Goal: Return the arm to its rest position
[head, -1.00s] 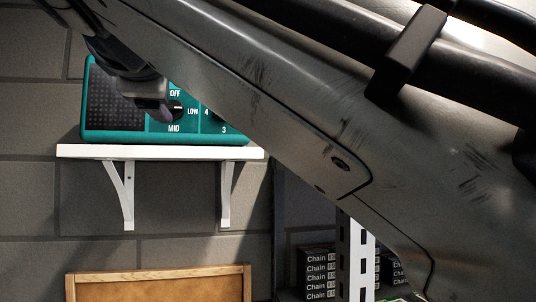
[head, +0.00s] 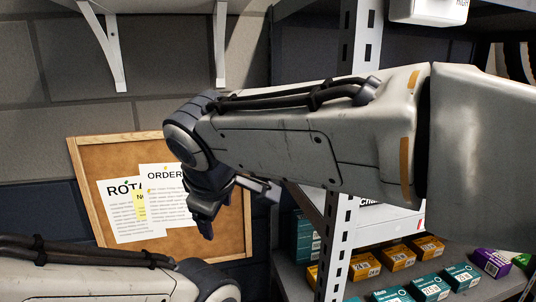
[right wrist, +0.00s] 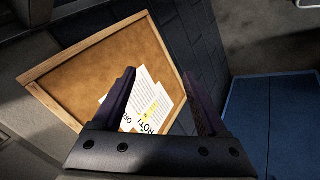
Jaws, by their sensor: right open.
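My right arm (head: 290,135) reaches in from the right side of the head view. Its gripper (head: 236,207) hangs down in front of the corkboard, fingers apart with nothing between them. In the right wrist view the two fingers of the gripper (right wrist: 159,75) are also spread and empty, with the corkboard behind them. My left arm (head: 90,278) shows at the lower left of the head view; its gripper is out of the frame.
The wood-framed corkboard (head: 100,165) with pinned papers (head: 128,212) is on the block wall. Metal shelving (head: 345,220) at the right holds orange boxes (head: 397,257), teal boxes (head: 430,287) and a purple box (head: 490,262). A blue surface (right wrist: 275,125) shows in the right wrist view.

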